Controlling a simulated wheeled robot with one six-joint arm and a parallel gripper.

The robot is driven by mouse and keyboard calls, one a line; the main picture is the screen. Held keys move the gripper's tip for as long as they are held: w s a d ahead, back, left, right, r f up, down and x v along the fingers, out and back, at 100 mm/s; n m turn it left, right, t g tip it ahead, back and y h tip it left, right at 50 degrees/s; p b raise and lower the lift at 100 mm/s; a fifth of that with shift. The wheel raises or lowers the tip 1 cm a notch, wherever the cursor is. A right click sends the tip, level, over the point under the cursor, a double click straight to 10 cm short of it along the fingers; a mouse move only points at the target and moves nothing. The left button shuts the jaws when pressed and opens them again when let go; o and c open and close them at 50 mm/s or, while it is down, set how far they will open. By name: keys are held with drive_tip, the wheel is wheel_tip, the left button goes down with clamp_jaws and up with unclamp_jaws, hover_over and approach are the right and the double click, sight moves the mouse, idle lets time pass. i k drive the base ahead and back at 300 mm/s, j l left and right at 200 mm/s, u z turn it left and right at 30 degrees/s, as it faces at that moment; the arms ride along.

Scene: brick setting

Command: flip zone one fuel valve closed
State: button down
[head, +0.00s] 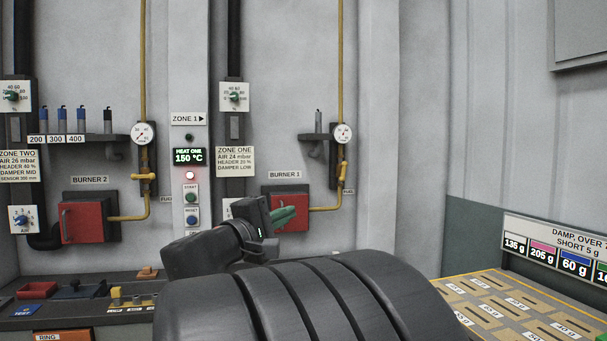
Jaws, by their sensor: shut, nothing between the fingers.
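The zone one fuel valve (343,172) is a yellow fitting on the thin yellow pipe at the right, below a round gauge. Its yellow handle appears to lie along the upright pipe. My gripper (288,216) has green fingertips and is shut and empty. In the picture it overlaps the red burner 1 box (290,203), left of and below the valve. Its distance from the wall is hard to judge. My arm hides part of the lower wall there.
The burner 2 fuel valve (144,176) has its handle across the pipe. A white panel (190,184) with buttons stands left of my gripper. A bench (90,321) is at lower left, and a slotted board (484,297) at lower right.

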sight(344, 164)
drive_tip(key=i+l, duration=0.35)
drive_tip(key=i, duration=0.25)
drive_tip(key=i+l+u, duration=0.15)
drive_tip(key=i+l, duration=0.15)
drive_tip(key=i, duration=0.3)
drive_tip(key=i+l, duration=0.4)
drive_tip(key=i, duration=0.2)
drive_tip(key=i+l+u, duration=0.1)
drive_tip(key=i+l, duration=0.3)
drive_tip(key=i, duration=0.15)
